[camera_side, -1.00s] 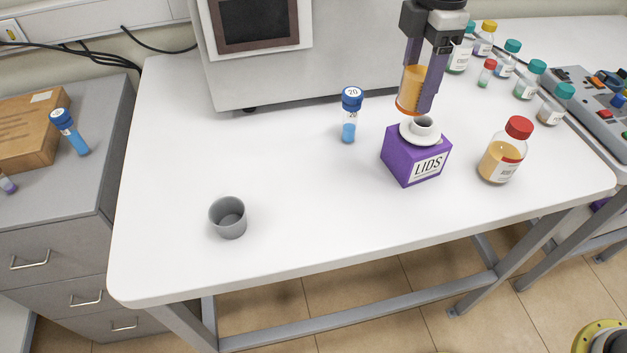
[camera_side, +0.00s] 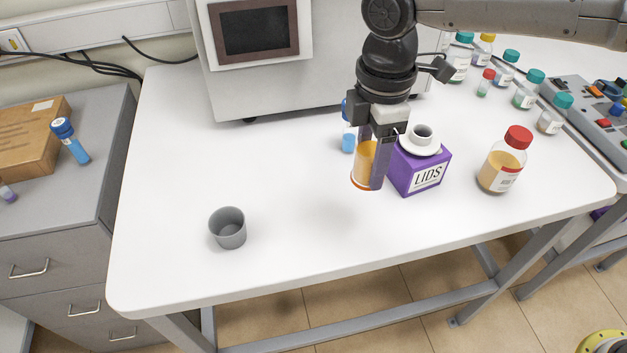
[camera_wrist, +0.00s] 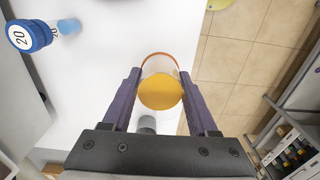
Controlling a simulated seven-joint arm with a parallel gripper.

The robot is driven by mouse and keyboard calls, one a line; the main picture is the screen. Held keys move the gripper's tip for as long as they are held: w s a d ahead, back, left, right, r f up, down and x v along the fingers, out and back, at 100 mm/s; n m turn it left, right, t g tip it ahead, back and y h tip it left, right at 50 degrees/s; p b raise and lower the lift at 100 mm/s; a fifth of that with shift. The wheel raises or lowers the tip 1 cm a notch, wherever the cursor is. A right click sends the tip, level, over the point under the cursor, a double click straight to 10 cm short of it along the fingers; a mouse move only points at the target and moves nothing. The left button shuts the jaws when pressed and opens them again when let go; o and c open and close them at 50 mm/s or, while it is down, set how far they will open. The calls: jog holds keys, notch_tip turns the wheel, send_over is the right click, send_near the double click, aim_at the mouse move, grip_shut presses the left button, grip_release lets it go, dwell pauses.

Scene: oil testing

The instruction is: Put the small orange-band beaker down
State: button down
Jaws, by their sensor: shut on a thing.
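The small orange-band beaker (camera_side: 363,165) holds an amber liquid and has an orange band at its lower end in the side view. My gripper (camera_side: 374,170) is shut on it and holds it upright above the white table, left of the purple LIDS box. A shadow lies on the table below and to the left. In the wrist view the beaker (camera_wrist: 160,90) sits between the two purple fingers of my gripper (camera_wrist: 160,88), with its orange rim and the amber liquid showing.
The purple LIDS box (camera_side: 424,176) with a white piece on top (camera_side: 421,142) stands close right. A blue-capped vial (camera_side: 348,140) is partly hidden behind my gripper. A grey cup (camera_side: 228,229) stands front left, a red-capped bottle (camera_side: 503,163) right. The table's middle front is clear.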

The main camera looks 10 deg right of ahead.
jog(key=w+a+f, duration=0.4)
jog(key=w+f, duration=0.1)
jog(key=w+a+f, duration=0.2)
jog(key=shift+w+a+f, duration=0.15)
jog(key=shift+w+f, duration=0.05)
jog(key=shift+f, duration=0.1)
jog(key=shift+w+a+f, duration=0.15)
jog(key=shift+w+f, duration=0.1)
jog(key=shift+f, duration=1.6)
jog(key=shift+c, duration=0.9)
grip_release()
jog(key=shift+f, duration=0.15)
